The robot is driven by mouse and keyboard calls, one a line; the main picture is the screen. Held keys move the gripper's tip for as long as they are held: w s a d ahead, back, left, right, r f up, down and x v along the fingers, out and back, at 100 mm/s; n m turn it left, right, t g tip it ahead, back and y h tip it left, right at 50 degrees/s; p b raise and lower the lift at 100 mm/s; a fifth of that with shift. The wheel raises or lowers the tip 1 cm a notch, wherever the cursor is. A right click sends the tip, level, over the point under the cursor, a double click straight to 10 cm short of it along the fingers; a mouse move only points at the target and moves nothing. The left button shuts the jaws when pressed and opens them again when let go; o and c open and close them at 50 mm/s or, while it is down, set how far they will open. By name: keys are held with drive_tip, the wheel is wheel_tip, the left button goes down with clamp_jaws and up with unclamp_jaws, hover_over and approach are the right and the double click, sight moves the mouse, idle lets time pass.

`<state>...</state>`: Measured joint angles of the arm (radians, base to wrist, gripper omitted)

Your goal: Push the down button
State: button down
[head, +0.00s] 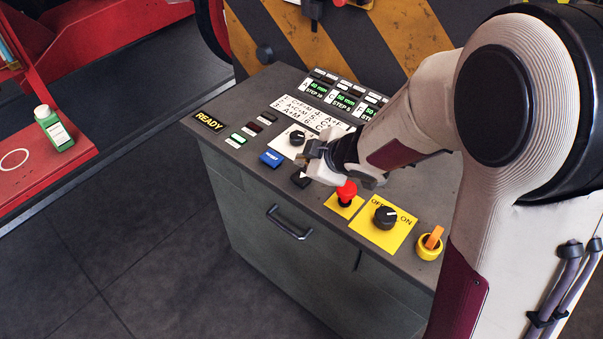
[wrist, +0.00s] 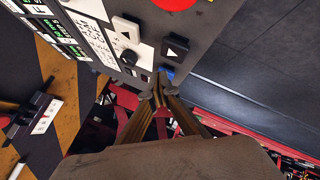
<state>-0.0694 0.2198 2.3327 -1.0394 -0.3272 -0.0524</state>
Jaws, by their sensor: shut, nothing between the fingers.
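Two square arrow buttons sit on the grey console; a white one (wrist: 125,30) and a black one (wrist: 175,47) show in the wrist view. The triangles are too small for me to tell which one means down. In the head view the black button (head: 300,180) is clear just below my gripper, and the white one is largely hidden by it. My gripper (head: 306,160) is shut and empty over the console, between the blue button and the arrow buttons. In the wrist view its fingertips (wrist: 157,92) are together, near the blue button (wrist: 167,71); contact cannot be told.
A black knob (head: 298,138), the blue button (head: 272,158), a red mushroom button (head: 346,191), a yellow OFF/ON knob plate (head: 372,238) and an orange switch (head: 433,237) crowd the console. A READY display (head: 209,121) is lit. A striped machine (head: 290,35) stands behind.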

sight(304, 178)
drive_tip(key=shift+r, duration=2.1)
drive_tip(key=s+d+m+h, duration=0.2)
drive_tip(key=d+m+h, duration=0.25)
drive_tip(key=d, duration=0.55)
drive_tip(key=s+d+r+m+g+h, duration=0.1)
drive_tip(key=s+d+m+g+h, duration=0.2)
drive_tip(key=s+d, duration=0.4)
drive_tip(key=s+a+r+m+y, duration=0.1)
drive_tip(key=s+a+r+m, duration=0.2)
drive_tip(key=s, duration=0.7)
drive_tip(key=s+a+r+m+y, duration=0.2)
drive_tip(key=s+a+r+m, duration=0.1)
drive_tip(key=s, duration=0.7)
drive_tip(key=shift+r+m, duration=0.45)
drive_tip(key=shift+r, duration=0.25)
idle(1.5)
